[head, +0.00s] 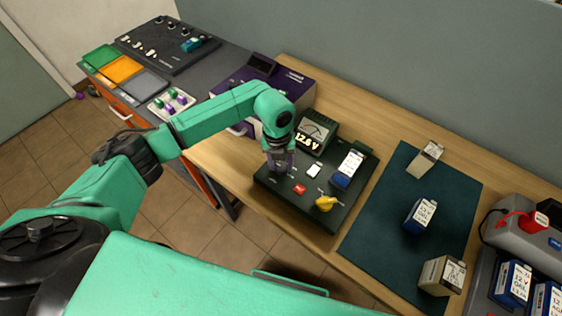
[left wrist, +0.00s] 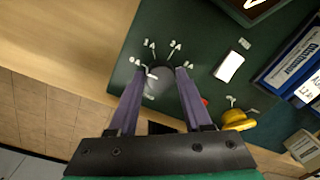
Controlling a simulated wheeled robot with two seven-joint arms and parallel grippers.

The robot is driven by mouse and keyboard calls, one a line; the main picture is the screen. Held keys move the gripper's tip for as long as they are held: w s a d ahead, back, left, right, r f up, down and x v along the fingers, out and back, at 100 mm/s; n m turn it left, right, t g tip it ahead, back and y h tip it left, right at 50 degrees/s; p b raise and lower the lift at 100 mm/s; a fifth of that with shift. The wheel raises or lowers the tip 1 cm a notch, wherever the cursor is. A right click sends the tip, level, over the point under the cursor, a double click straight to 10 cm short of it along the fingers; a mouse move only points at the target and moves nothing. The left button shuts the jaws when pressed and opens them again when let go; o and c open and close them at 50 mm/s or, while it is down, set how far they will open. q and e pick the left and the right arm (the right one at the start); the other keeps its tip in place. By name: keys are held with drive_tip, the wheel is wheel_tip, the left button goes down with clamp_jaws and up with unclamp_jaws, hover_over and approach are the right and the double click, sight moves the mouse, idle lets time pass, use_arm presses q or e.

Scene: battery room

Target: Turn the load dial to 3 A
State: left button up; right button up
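The load dial is a round grey knob (left wrist: 159,82) on a dark green test panel (head: 320,213). I see no firm grip. In the head view the left gripper (head: 279,165) hides the dial. The meter (head: 316,133) reads 12.6 V. My right gripper is out of view.
On the panel are a white switch (head: 314,171), a red button (head: 299,188), a yellow knob (head: 325,203) and a blue battery (head: 348,167). A purple device (head: 300,86) stands behind. A dark mat (head: 392,226) with several batteries lies to the right.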

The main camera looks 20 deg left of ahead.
use_arm(q)
clamp_jaws()
